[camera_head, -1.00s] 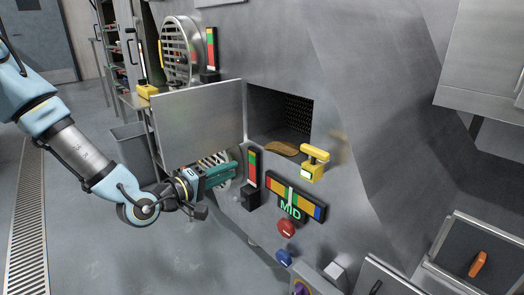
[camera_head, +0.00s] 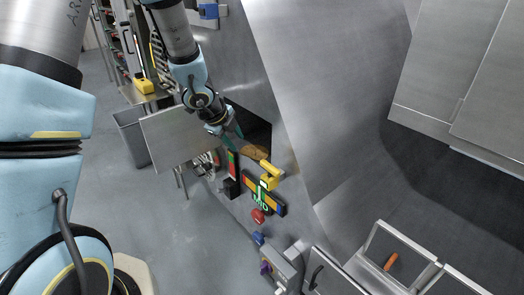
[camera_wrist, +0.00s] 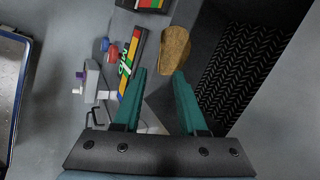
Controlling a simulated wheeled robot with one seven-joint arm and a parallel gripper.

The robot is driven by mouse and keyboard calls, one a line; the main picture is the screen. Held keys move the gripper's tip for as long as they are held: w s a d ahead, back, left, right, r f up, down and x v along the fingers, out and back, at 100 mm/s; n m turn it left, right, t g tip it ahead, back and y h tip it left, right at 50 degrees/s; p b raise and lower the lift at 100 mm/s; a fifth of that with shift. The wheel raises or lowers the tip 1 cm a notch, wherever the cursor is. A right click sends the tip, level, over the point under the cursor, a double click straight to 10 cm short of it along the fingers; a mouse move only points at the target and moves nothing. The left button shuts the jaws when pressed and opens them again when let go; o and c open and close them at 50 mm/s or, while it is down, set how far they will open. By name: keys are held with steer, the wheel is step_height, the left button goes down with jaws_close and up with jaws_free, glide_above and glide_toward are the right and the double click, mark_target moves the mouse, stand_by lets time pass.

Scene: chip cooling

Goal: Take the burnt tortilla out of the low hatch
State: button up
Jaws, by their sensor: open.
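The burnt tortilla (camera_head: 256,151) is a brown, folded-looking piece at the front edge of the open low hatch (camera_head: 250,124). In the wrist view the tortilla (camera_wrist: 174,50) lies just beyond the fingertips, ahead of the gap between them and a little towards the right finger. The hatch interior (camera_wrist: 245,70) shows dark with a ribbed surface at the right. My gripper (camera_head: 233,134) is at the hatch opening. In the wrist view its teal fingers (camera_wrist: 159,72) are spread apart with nothing between them. In the head view my arm partly covers the opening.
The swung-open hatch door (camera_head: 172,138) stands left of the opening. A yellow handle (camera_head: 269,175) juts out just below the tortilla, beside the coloured MID gauge (camera_head: 265,198). Red (camera_head: 258,215) and blue (camera_head: 258,238) knobs sit lower. Open floor (camera_head: 165,225) lies to the left.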

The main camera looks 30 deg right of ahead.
mark_target(246, 155)
steer(key=b+x, duration=0.1)
steer(key=x, duration=0.8)
steer(key=shift+w+d+f, duration=0.1)
jaws_close()
stand_by(0.4)
